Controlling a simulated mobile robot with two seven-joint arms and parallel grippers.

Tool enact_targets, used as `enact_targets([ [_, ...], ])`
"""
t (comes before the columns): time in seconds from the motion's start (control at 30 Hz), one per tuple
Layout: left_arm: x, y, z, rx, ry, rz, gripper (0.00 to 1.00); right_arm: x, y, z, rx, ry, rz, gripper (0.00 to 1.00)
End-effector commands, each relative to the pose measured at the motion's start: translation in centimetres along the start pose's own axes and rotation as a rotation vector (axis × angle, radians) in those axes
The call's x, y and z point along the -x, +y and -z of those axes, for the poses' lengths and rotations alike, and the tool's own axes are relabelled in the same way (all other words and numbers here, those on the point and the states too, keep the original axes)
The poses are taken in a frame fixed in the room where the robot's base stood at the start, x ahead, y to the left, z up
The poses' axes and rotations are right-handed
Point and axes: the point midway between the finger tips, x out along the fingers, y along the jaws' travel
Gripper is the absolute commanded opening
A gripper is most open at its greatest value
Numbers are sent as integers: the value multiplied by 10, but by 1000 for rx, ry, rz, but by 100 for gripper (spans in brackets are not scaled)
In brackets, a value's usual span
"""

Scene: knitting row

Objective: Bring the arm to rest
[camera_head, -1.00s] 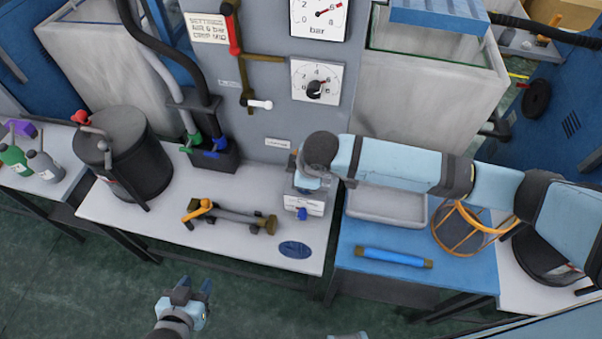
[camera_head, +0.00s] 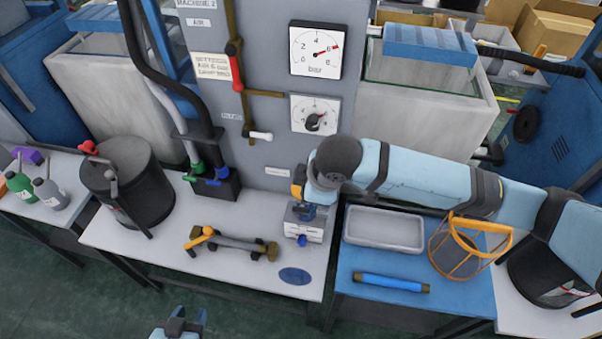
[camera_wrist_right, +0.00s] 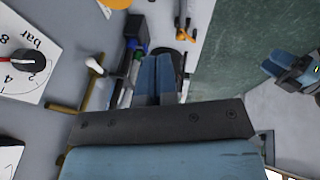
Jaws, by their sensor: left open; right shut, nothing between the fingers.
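My right arm (camera_head: 430,178) reaches in from the right of the head view, across the front of the grey panel. My left gripper (camera_head: 183,322) is low at the bottom edge of the head view, over the floor, open and empty. It also shows at the right of the right wrist view (camera_wrist_right: 291,72).
The grey panel carries gauges (camera_head: 316,50), a red-handled pipe (camera_head: 236,68) and black hoses. A black pot (camera_head: 135,190) and a pipe tool with an orange handle (camera_head: 230,243) are on the white table. A grey tray (camera_head: 384,230), blue cylinder (camera_head: 391,283) and orange-framed basket (camera_head: 459,255) stand right.

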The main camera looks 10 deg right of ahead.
Motion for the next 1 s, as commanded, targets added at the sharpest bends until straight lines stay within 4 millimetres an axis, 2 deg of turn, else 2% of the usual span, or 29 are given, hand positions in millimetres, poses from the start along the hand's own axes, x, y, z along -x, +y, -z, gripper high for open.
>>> enact_targets([
  [0.23,0,0,2,-1,3,0,43,2,0,0,-1,0,0,0],
  [0.37,0,0,1,-1,2,-1,43,-5,-8,5,-24,42,10,0],
  [0.53,1,0,0,-1,-1,-2,43,-24,-32,24,-139,214,28,0],
  [0.67,2,1,-1,-1,-3,-2,43,-40,-47,31,-277,365,20,0],
  [0.77,2,1,-2,-1,-4,-2,43,-52,-56,26,-390,457,-5,0],
  [0.87,2,1,-2,-1,-4,-2,43,-65,-64,12,-507,526,-43,0],
  [1.0,2,1,-2,-1,-4,-2,43,-82,-80,-25,-665,583,-119,0],
])
